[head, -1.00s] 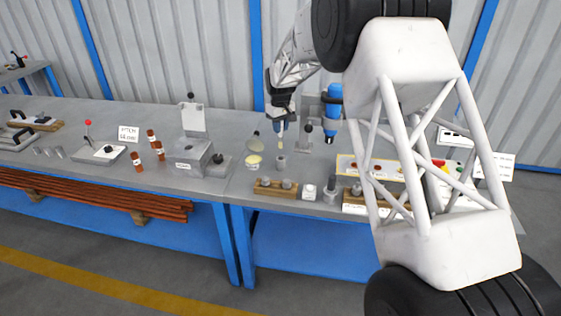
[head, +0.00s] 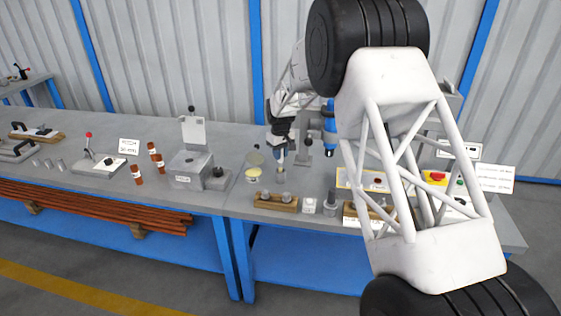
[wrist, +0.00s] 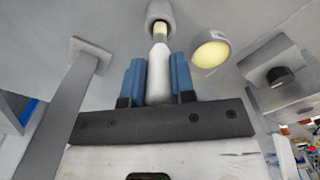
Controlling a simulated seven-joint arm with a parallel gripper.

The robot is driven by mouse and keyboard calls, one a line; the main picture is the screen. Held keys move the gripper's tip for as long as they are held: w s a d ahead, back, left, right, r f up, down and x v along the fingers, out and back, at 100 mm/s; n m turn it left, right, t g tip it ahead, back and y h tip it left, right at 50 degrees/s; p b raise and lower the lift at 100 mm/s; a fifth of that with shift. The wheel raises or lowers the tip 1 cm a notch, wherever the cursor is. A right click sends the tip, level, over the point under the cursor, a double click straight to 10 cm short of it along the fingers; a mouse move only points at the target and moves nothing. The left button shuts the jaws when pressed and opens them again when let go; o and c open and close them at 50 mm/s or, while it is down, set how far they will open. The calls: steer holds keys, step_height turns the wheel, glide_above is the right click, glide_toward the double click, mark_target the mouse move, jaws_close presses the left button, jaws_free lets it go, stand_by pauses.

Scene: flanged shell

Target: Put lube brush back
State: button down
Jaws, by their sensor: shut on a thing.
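My gripper (head: 281,148) is shut on the lube brush (head: 281,156), which points down over a small grey cup (head: 281,172) on the bench. In the wrist view the blue fingers (wrist: 158,80) clasp the brush's white handle (wrist: 158,72) from both sides. Its pale yellow tip reaches the mouth of the grey cup (wrist: 160,10); how deep it sits inside cannot be told. An open tin of yellow grease (head: 253,174) stands just left of the cup in the head view and also shows in the wrist view (wrist: 210,52).
A wooden block with grey parts (head: 276,202) lies in front of the cup. A grey fixture (head: 190,170) stands to the left. A blue tool (head: 329,117) and a black-knobbed lever (head: 307,142) stand close on the right. My arm hides part of the right bench.

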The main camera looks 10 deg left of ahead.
steer(key=shift+f, duration=1.85)
steer(key=shift+f, duration=0.1)
steer(key=c, duration=0.9)
jaws_free()
steer(key=shift+c, duration=0.2)
step_height(320, 180, up, 12)
steer(key=shift+r, duration=0.15)
